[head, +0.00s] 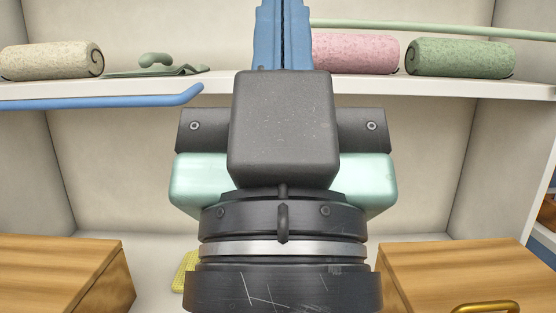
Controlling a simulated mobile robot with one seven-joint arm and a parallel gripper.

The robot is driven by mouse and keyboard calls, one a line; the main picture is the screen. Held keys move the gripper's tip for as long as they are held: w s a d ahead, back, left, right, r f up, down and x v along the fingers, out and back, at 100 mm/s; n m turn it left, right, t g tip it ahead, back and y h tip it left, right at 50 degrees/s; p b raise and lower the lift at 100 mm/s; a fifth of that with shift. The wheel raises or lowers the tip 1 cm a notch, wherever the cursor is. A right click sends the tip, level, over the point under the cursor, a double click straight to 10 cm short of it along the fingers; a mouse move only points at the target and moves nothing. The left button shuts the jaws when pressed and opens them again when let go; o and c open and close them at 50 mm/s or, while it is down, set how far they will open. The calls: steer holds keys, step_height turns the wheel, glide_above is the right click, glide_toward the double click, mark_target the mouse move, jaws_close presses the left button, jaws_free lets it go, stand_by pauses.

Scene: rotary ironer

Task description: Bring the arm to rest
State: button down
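My arm's wrist and gripper (283,30) fill the middle of the head view, seen from behind. The gripper has blue fingers that point up and away from me, in front of the shelf. The fingers lie side by side with only a thin dark line between them, and I see nothing held there. Their far ends run to the top edge of the picture, so the very tips may be cut off. The dark wrist body and pale green housing hide the middle of the scene behind them.
A blue bar (110,101) runs at left. Wooden boxes stand lower left (55,270) and lower right (455,272). A yellow item (186,272) is partly hidden.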

step_height(320, 180, up, 21)
steer(key=p, duration=1.9)
